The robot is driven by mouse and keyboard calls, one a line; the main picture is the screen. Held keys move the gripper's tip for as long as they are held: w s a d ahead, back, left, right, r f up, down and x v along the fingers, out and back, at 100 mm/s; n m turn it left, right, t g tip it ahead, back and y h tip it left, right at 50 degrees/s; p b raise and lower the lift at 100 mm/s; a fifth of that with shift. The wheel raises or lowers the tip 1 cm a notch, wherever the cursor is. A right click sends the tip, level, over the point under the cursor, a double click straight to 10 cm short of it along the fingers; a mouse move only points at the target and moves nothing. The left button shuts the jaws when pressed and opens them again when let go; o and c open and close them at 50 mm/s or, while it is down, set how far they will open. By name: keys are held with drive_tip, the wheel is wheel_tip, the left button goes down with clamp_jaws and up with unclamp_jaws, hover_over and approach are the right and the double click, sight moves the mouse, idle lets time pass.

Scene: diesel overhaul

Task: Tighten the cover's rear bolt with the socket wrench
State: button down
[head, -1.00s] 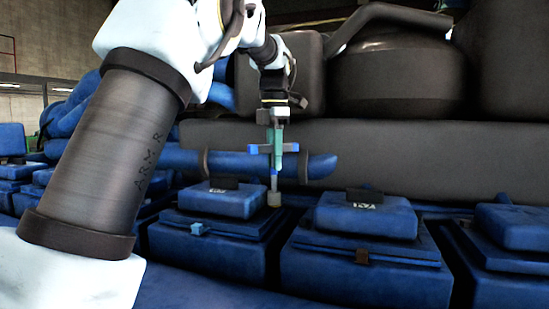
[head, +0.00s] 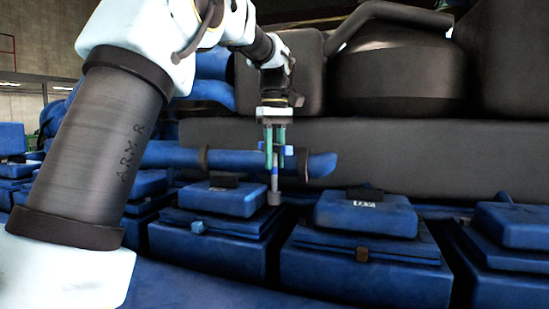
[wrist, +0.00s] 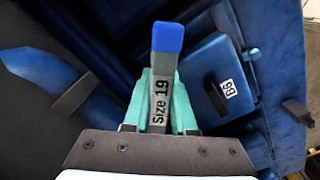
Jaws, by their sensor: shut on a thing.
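My gripper (head: 275,142) is shut on the socket wrench, its teal fingers around the wrench's body. The wrench hangs upright, and its grey socket (head: 274,198) points down beside the rear right corner of the left blue cover (head: 222,200). In the wrist view the wrench handle (wrist: 167,42) has a blue end and a "Size 19" label, between the fingers (wrist: 160,102). The rear bolt is not visible. I cannot tell whether the socket sits on it or just above. A labelled cover (wrist: 210,70) with a dark handle lies right of the wrench in the wrist view.
A second blue cover (head: 365,215) with a white label stands to the right, and another (head: 515,226) at the far right. A blue pipe (head: 230,158) and a long dark housing (head: 420,160) run close behind the wrench. Gaps separate the cover blocks.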

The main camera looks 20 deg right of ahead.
drive_tip(key=m, duration=0.7)
drive_tip(key=shift+n, duration=0.3)
